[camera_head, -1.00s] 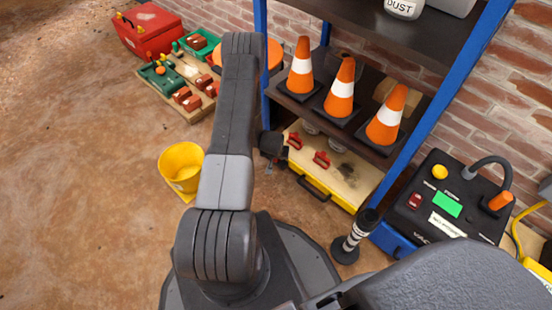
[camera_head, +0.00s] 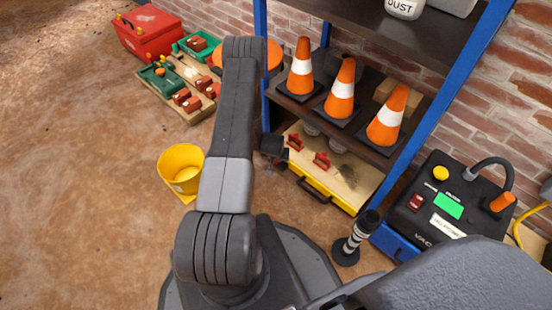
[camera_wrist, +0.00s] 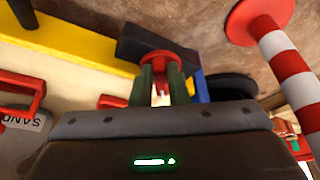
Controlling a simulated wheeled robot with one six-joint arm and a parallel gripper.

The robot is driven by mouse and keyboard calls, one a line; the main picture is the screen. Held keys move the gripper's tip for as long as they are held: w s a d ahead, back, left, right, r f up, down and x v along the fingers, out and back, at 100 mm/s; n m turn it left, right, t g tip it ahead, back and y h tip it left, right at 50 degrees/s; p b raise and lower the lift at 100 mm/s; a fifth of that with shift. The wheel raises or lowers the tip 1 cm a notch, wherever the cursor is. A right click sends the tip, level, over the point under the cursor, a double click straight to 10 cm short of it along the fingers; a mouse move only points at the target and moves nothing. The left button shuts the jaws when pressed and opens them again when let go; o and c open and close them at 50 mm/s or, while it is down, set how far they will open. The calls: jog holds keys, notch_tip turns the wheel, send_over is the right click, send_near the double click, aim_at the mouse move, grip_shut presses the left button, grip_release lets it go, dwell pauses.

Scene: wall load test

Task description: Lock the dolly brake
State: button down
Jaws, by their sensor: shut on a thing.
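A low, pale-topped platform with a yellow edge (camera_head: 325,198) sits under the shelf, with two red brackets on top. It looks like the dolly, but I cannot be sure. My gripper (camera_head: 272,146) is at its left end, small and dark in the head view. In the wrist view my gripper (camera_wrist: 161,88) has its two greenish fingers close around a red part (camera_wrist: 161,62), which looks like a lever or knob. A dark block (camera_wrist: 140,45) lies just behind it. The fingers hide part of the red piece, so its setting cannot be told.
A blue-post shelf (camera_head: 408,150) with traffic cones (camera_head: 341,88) stands above the platform. A yellow bucket (camera_head: 182,167) is on the left.

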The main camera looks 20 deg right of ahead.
jog(key=shift+s+d+f+n+b, duration=0.15)
jog(key=shift+n+b, duration=0.45)
jog(key=shift+b, duration=0.6)
jog(key=shift+d+n+t+y+b, duration=0.1)
jog(key=shift+n+t+y+b, duration=0.25)
jog(key=shift+n, duration=0.25)
jog(key=shift+s+d+r+n+y+p, duration=0.1)
jog(key=shift+d+r+n+y+p, duration=0.2)
jog(key=shift+n+p, duration=0.35)
jog(key=shift+r+n+y+p, duration=0.1)
jog(key=shift+n+y+p, duration=0.25)
jog(key=shift+n+p, duration=0.3)
jog(key=shift+d+f+n+y+p, duration=0.1)
jog(key=shift+d+n+y+p, duration=0.1)
jog(key=shift+n+p, duration=0.3)
jog(key=shift+d+f+n+y+p, duration=0.1)
jog(key=shift+n+y+p, duration=0.15)
jog(key=shift+n, duration=0.45)
jog(key=c, duration=1.4)
grip_release()
jog(key=shift+a+f+b, duration=0.15)
jog(key=shift+b, duration=0.15)
